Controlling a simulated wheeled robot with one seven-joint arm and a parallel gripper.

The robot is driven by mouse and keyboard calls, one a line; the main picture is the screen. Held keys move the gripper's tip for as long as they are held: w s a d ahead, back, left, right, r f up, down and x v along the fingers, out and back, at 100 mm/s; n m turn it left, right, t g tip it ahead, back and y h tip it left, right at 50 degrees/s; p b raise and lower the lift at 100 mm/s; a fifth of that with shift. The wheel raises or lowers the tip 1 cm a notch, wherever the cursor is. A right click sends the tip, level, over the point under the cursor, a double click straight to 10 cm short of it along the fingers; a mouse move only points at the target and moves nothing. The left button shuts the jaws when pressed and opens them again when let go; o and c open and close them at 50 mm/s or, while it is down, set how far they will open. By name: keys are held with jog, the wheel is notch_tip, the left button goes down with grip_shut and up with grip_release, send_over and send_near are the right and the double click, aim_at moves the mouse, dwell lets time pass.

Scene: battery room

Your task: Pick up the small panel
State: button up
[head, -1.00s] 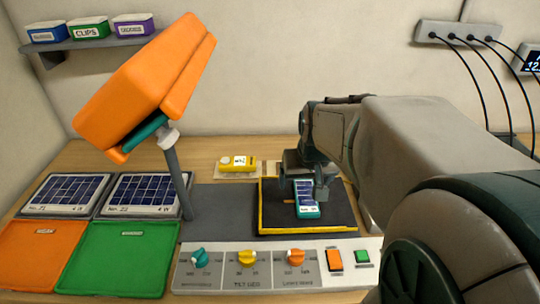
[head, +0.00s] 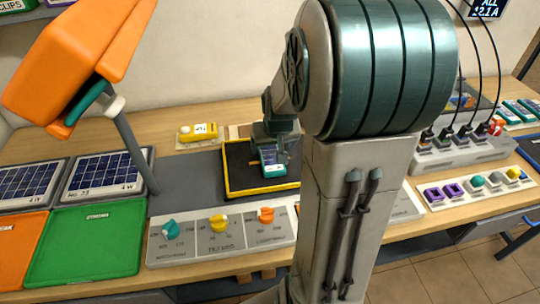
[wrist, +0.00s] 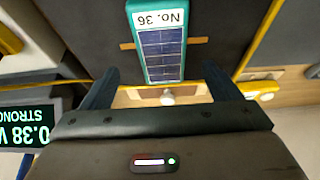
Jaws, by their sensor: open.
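The small panel (head: 272,161) is teal-framed with dark blue cells and lies on a black pad with a yellow rim (head: 232,190). In the wrist view, the panel (wrist: 160,45) shows a white "No. 36" label, upside down. My gripper (head: 271,147) is over the pad at the panel's far end in the head view. In the wrist view, its two dark fingers (wrist: 162,78) are apart, one on each side of the panel's near end, with gaps between. The arm hides the pad's right part in the head view.
A lamp with an orange head (head: 75,60) leans over the left side. A green tray (head: 85,240) and two larger panels are at left. A knob console (head: 220,237) lies in front of the pad. Chargers with cables (head: 455,150) stand at right.

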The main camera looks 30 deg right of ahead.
aim_at(271, 154)
jog(key=shift+a+x, duration=0.15)
jog(key=shift+x, duration=1.1)
jog(key=shift+a+x, duration=0.1)
jog(key=shift+x, duration=1.1)
jog(key=shift+d, duration=0.1)
jog(key=c, duration=1.2)
jog(key=shift+c, duration=0.2)
